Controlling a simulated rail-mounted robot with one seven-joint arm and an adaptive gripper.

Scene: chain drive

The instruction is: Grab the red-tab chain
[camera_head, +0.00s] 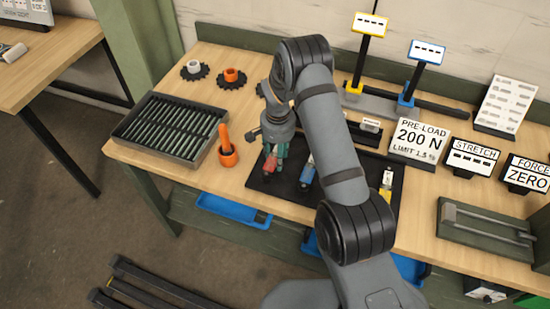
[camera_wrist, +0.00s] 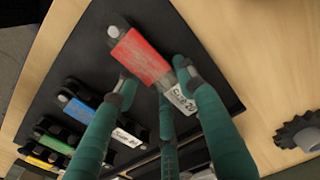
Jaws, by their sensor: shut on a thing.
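The red-tab chain (camera_wrist: 143,57) is in the wrist view, with a red tab, a grey end and a white printed label. My gripper (camera_wrist: 158,88) has its green fingers closed about its middle, one on either side and another behind. In the head view my gripper (camera_head: 272,158) is at the left part of the black mat (camera_head: 262,184), with the red tab (camera_head: 269,166) between its fingers. I cannot tell whether the chain still touches the mat. My fingers hide part of it.
A blue-tab chain (camera_head: 307,173) lies to the right on the mat. Green-tab (camera_wrist: 55,135) and yellow-tab (camera_wrist: 38,153) chains lie beyond it in the wrist view. Sprockets (camera_head: 231,79) lie behind.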

